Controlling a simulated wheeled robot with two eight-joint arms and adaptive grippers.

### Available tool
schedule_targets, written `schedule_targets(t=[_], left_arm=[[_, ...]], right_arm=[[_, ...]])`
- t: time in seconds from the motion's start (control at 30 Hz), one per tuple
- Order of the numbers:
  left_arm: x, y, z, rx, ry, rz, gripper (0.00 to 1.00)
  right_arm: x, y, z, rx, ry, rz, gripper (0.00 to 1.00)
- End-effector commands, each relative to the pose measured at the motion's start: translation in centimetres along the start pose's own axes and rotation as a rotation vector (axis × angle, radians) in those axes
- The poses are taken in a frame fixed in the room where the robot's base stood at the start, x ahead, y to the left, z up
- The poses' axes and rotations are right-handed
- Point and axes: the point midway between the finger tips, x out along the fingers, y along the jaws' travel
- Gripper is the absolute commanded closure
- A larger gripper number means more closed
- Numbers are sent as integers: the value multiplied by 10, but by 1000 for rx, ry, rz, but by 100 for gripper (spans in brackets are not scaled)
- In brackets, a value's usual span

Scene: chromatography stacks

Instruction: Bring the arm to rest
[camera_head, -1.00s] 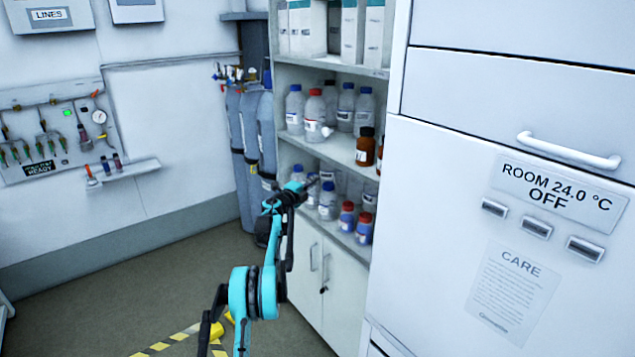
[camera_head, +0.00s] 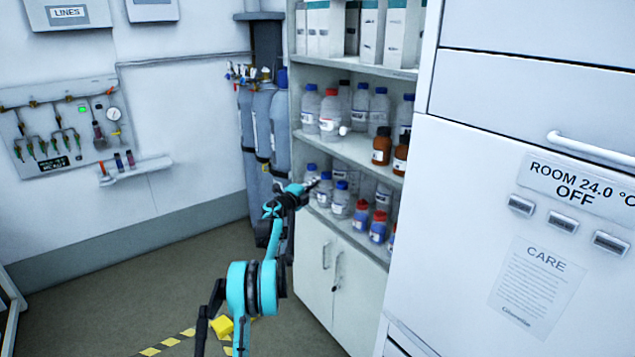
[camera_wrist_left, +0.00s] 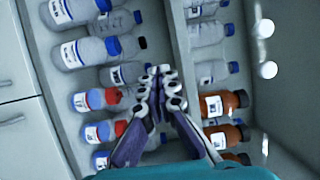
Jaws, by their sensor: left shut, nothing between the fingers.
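My left arm reaches up from the bottom of the head view toward the bottle shelves. My left gripper (camera_head: 310,185) is in front of the lower bottle shelf, its fingers small and dark there. In the left wrist view the gripper (camera_wrist_left: 160,75) is shut, fingertips together, with nothing between them. Bottles lie behind it on both sides in that view. I cannot tell how far the fingertips are from the shelf. My right gripper is in neither view.
The open shelf unit (camera_head: 347,148) holds clear bottles with blue caps, brown bottles (camera_head: 382,146) and red-capped bottles (camera_head: 378,226). A white cabinet (camera_head: 480,190) stands close on the right. Grey gas cylinders (camera_head: 262,135) stand left of the shelves. Open floor (camera_head: 120,290) lies at lower left.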

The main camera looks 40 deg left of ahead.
Motion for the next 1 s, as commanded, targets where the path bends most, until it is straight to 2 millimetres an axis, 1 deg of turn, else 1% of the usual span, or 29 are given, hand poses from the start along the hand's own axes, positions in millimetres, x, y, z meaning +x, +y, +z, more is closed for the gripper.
schedule_targets(t=[0.3, 0.4, 0.5, 0.63, 0.8, 0.87, 0.97, 1.0], left_arm=[[-49, -2, 18, 0, 0, 0, 100], [-62, -2, 23, 0, 1, 0, 100], [-71, -1, 26, 0, 2, 0, 100], [-75, 0, 27, 0, 3, 0, 100], [-75, 0, 27, 0, 3, 0, 100], [-74, -3, 25, -4, 1, -4, 100], [-70, -25, 10, -34, -15, -28, 100], [-68, -40, 0, -58, -28, -46, 100]], right_arm=[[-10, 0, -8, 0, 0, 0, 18], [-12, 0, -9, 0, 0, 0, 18], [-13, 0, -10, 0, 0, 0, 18], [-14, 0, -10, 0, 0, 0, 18], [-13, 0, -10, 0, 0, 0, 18], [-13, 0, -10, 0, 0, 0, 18], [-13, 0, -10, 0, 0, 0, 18], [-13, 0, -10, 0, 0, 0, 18]])
